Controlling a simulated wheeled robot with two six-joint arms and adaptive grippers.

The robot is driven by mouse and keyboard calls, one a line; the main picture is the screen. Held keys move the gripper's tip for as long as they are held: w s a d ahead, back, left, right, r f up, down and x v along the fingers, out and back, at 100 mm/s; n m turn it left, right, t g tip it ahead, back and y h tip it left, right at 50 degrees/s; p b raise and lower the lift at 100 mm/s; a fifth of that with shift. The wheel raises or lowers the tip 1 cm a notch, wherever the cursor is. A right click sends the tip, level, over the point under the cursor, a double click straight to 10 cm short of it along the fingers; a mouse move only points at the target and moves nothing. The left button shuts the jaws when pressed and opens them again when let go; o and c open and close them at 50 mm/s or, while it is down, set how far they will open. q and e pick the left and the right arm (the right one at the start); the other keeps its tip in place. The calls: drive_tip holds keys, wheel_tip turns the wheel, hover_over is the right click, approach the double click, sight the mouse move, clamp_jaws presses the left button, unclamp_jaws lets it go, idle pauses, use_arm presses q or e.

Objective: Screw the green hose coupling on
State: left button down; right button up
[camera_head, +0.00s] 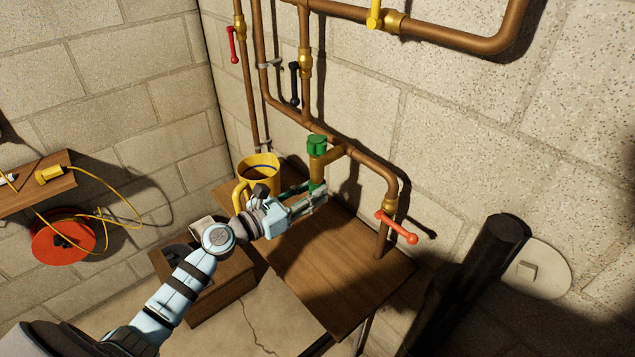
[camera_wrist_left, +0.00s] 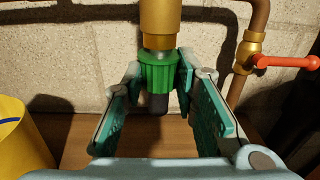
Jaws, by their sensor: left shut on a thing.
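The green hose coupling (camera_wrist_left: 158,73) is a ribbed green collar with a dark end below it. It sits directly under the brass pipe end (camera_wrist_left: 160,22), upright and in line with it; I cannot tell whether its thread is engaged. My left gripper (camera_wrist_left: 160,88) is shut on the coupling, with one teal-padded finger on each side. In the head view my left gripper (camera_head: 318,192) reaches in from the left, below the brass stub with a green knob (camera_head: 317,146) on top. The fingers partly hide the coupling there. My right gripper is not in view.
A yellow bucket (camera_head: 243,188) stands left of my gripper on the wooden table (camera_head: 345,300). A red-handled valve (camera_head: 397,228) is on the pipe to the right. Copper pipes run along the wall behind. The table's front right is clear.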

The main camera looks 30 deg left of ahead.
use_arm(q)
drive_tip(key=shift+r, duration=0.25)
drive_tip(key=c, duration=1.2)
unclamp_jaws()
drive_tip(key=shift+f, duration=0.1)
drive_tip(key=shift+c, duration=0.6)
